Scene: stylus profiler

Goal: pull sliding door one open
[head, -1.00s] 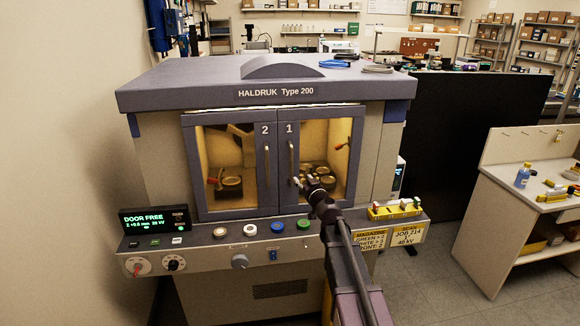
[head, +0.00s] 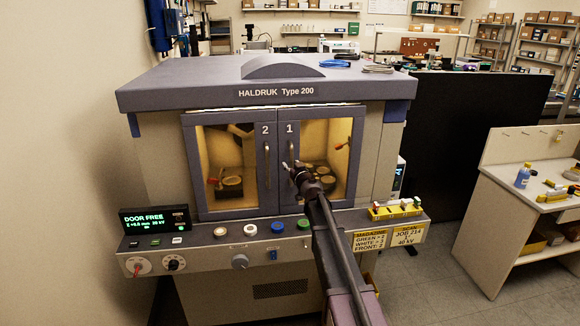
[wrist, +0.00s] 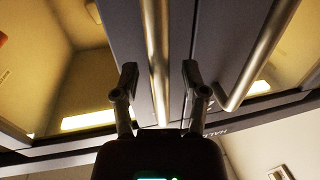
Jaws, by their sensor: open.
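Sliding door one (head: 337,125) is the right-hand glass door of the HALDRUK cabinet (head: 385,165), marked 1, and it looks shut against door two (head: 222,130). Its upright bar handle (head: 291,150) is near the middle seam. My gripper (head: 291,166) is at this handle, covering its lower part. In the wrist view, which is upside down, my gripper (wrist: 158,76) has its fingers apart, with the door one handle (wrist: 157,40) appearing between them. I cannot tell whether either finger touches it. The door two handle (wrist: 255,60) lies outside the right finger.
A control ledge with coloured buttons (head: 277,227) and a DOOR FREE display (head: 155,220) runs below the doors. A yellow rack (head: 396,211) stands on the ledge's right end. A side bench (head: 520,200) is farther right, with open floor between.

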